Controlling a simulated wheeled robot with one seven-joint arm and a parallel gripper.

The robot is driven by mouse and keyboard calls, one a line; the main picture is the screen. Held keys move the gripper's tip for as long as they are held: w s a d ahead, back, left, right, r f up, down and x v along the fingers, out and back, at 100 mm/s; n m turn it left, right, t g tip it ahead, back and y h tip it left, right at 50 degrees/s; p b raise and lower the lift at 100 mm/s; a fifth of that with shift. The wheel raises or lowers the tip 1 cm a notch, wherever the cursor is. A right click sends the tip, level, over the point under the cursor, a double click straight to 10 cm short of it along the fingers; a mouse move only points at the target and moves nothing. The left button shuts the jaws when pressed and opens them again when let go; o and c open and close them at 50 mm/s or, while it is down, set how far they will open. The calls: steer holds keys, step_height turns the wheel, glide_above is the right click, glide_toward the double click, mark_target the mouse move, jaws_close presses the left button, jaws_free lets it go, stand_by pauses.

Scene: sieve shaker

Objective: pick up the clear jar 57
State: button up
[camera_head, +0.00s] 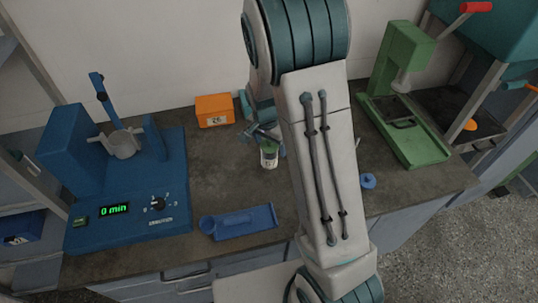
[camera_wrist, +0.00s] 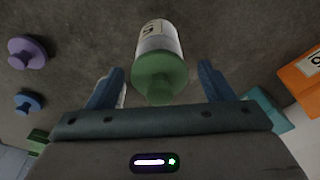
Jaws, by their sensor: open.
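The clear jar (camera_head: 269,156) stands on the dark bench beside my arm, near the middle of the head view. In the wrist view the clear jar (camera_wrist: 158,42) has a green lid and a pale label that is only partly readable. My gripper (camera_wrist: 162,82) is open, with one blue finger on each side of the jar's green lid. The fingers look apart from the jar. In the head view my gripper (camera_head: 262,136) is at the jar's upper end and is partly hidden by my arm.
A blue shaker machine (camera_head: 120,180) reading "0 min" stands left. An orange box (camera_head: 214,110) is behind the jar, and a blue tray (camera_head: 240,222) lies in front. A green press (camera_head: 405,110) stands right. Purple (camera_wrist: 27,53) and blue (camera_wrist: 28,102) knobbed pieces lie left in the wrist view.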

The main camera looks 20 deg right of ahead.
steer(key=c, duration=1.4)
